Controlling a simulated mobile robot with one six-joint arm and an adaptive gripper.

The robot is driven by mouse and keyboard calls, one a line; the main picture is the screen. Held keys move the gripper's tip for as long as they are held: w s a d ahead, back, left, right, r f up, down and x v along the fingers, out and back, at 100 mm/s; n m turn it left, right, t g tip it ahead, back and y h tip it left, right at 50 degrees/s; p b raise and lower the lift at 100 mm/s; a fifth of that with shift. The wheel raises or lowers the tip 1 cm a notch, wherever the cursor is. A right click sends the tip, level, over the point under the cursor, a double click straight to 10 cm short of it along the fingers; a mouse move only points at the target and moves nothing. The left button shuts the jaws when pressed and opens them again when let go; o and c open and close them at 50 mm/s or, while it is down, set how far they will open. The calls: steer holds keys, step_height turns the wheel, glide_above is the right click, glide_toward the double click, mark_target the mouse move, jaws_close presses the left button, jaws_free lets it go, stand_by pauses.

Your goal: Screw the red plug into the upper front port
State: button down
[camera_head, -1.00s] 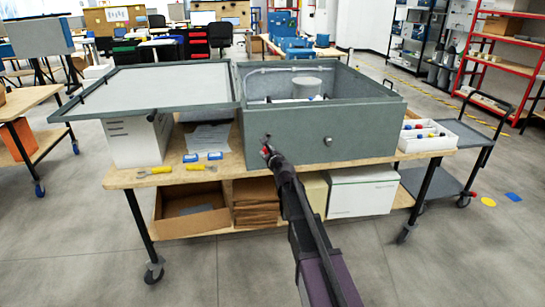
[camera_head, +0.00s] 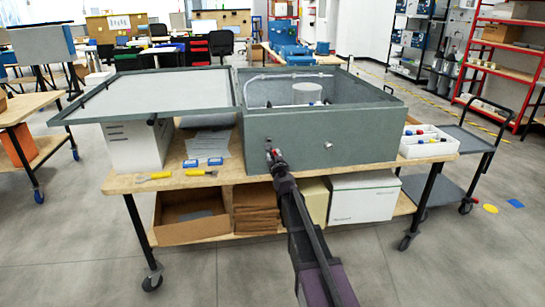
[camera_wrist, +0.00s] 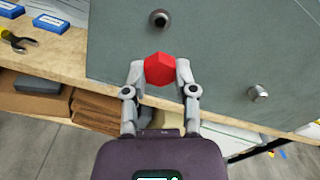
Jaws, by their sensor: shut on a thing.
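My gripper (camera_wrist: 160,75) is shut on the red plug (camera_wrist: 160,68), whose faceted red head shows between the two fingertips in the wrist view. In the head view my gripper (camera_head: 274,157) is just in front of the grey-green analyser box (camera_head: 350,138), near its left front. A round, dark-centred port (camera_wrist: 159,18) shows on the panel beyond the plug in the wrist view, apart from it in the picture. A metal fitting (camera_wrist: 258,94) protrudes from the panel to the right; it also shows in the head view (camera_head: 328,145). The plug's far end is hidden.
The box stands on a wooden bench (camera_head: 180,181) with its lid (camera_head: 165,93) open to the left. Pliers (camera_head: 155,177) and blue-and-white boxes (camera_head: 215,161) lie left. A white tray (camera_head: 425,150) of coloured parts is at right. Cartons fill the lower shelf.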

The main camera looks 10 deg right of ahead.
glide_toward(269, 140)
steer(key=shift+w, duration=1.55)
steer(key=n, duration=0.4)
steer(key=w+n, duration=0.1)
steer(key=n, duration=0.7)
steer(key=shift+w+a+n, duration=0.1)
steer(key=shift+w+n, duration=0.2)
steer(key=shift+w, duration=0.75)
stand_by(1.9)
